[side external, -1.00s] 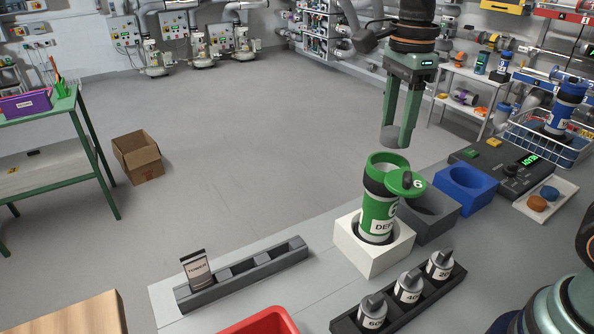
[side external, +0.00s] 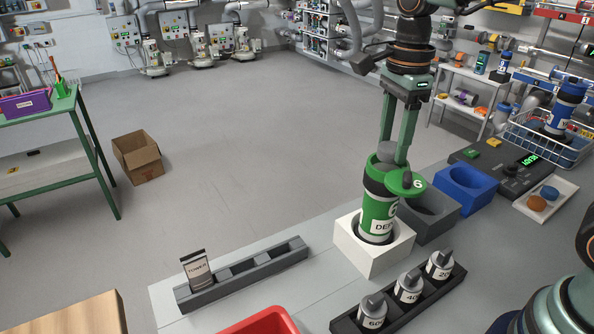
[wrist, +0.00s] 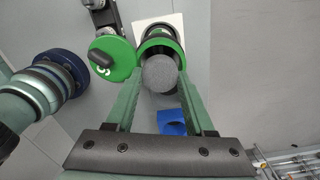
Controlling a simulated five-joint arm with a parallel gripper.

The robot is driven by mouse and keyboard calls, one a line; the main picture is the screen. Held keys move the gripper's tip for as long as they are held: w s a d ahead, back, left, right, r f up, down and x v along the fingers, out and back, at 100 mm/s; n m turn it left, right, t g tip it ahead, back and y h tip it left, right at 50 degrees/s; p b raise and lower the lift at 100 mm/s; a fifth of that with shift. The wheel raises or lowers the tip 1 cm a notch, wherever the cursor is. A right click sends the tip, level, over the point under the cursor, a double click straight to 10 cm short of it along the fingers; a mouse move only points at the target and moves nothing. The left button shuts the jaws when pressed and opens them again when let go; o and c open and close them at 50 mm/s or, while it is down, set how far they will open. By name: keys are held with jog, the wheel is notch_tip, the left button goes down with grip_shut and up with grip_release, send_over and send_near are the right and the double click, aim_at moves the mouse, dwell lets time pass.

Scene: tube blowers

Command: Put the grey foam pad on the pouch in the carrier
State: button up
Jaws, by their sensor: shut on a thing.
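The grey foam pad (side external: 387,147) is a round disc held between the fingers of my gripper (side external: 393,154). It also shows in the wrist view (wrist: 160,74). My gripper is shut on it, at the mouth of the green carrier (side external: 377,207). The carrier stands upright in a white block (side external: 372,258), its round green lid (side external: 407,183) swung open to the side. In the wrist view the carrier's rim (wrist: 161,40) shows just beyond the pad, and the lid (wrist: 112,58) is left of it. The pouch inside the carrier is hidden.
A dark grey holder (side external: 434,213) and a blue holder (side external: 466,189) stand right of the white block. A rack of labelled weights (side external: 408,292) is in front. A long grey rack (side external: 247,274) holds a "TOWER" pouch (side external: 198,270). A red bin (side external: 263,322) is at the front edge.

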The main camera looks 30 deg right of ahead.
jog(key=shift+f, duration=0.35)
jog(key=o, duration=1.4)
notch_tip(320, 180, up, 12)
jog(key=shift+r, duration=0.1)
